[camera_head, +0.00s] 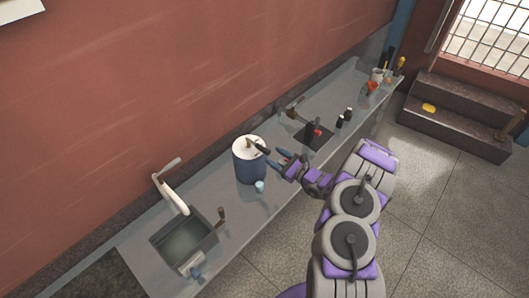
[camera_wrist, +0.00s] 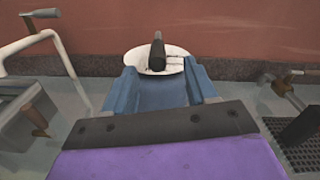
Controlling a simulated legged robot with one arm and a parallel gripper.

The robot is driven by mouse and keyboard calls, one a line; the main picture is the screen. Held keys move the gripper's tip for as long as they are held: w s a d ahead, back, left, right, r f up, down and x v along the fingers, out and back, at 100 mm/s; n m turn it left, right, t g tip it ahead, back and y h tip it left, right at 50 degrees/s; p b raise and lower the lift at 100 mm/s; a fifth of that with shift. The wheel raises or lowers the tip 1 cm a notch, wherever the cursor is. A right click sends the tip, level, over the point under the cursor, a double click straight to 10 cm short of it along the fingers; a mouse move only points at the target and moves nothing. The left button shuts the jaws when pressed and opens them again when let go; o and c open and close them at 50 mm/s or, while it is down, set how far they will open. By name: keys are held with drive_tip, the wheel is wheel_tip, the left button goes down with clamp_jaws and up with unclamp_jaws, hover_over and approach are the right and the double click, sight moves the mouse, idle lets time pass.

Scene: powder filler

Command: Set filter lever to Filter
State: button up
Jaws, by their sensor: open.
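A dark blue cylindrical container (camera_head: 250,168) with a white top stands on the counter in the head view. A black lever (camera_head: 259,146) lies across its top and points toward my gripper (camera_head: 285,160). In the wrist view the lever (camera_wrist: 157,54) stands out over the white top (camera_wrist: 175,67), just beyond my fingers. My gripper (camera_wrist: 163,85) is open, with its two blue fingers on either side of the blue body and nothing held. The fingers appear apart from the lever. The lower part of the container is hidden by my gripper in the wrist view.
A light blue cup (camera_head: 259,187) stands beside the container. A sink (camera_head: 184,240) with a pale curved faucet (camera_head: 172,191) is at the left. A dark grate (camera_head: 313,135) and small dark bottles (camera_head: 344,119) are at the right. A red wall (camera_head: 180,80) rises behind the counter.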

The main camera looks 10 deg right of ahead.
sight(264, 150)
drive_tip(key=b+x, duration=0.1)
drive_tip(key=x, duration=0.5)
drive_tip(key=shift+a, duration=0.25)
clamp_jaws()
drive_tip(key=shift+d, duration=0.1)
idle(0.3)
